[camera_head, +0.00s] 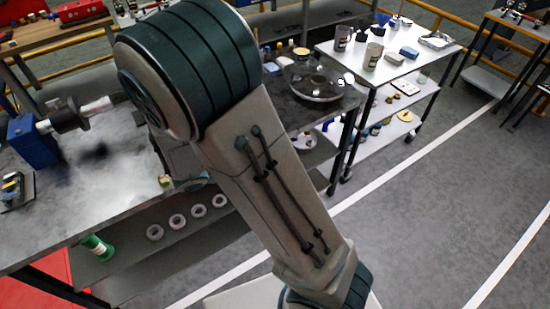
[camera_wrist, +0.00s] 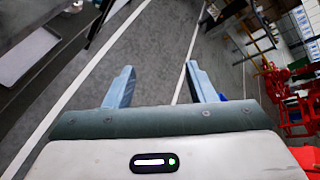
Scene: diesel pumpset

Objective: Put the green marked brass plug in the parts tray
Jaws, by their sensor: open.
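My gripper (camera_wrist: 160,88) shows in the wrist view with its two blue fingers wide apart. Nothing is between them, only grey floor with white lines beyond. In the head view my arm crosses the middle and the gripper cannot be seen. I cannot make out a green marked brass plug for sure. A small tan piece (camera_head: 165,181) sits at the workbench's front edge beside my arm, too small to identify. A round shiny metal dish (camera_head: 318,88) stands on the bench right of my arm; I cannot tell whether it is the parts tray.
The grey workbench (camera_head: 60,215) holds a blue machine part (camera_head: 33,142) with a shaft and a dark tray (camera_head: 17,190) at left. White rings (camera_head: 177,221) lie on its lower shelf. A white-topped trolley (camera_head: 390,70) with cups stands at right. Open floor lies at lower right.

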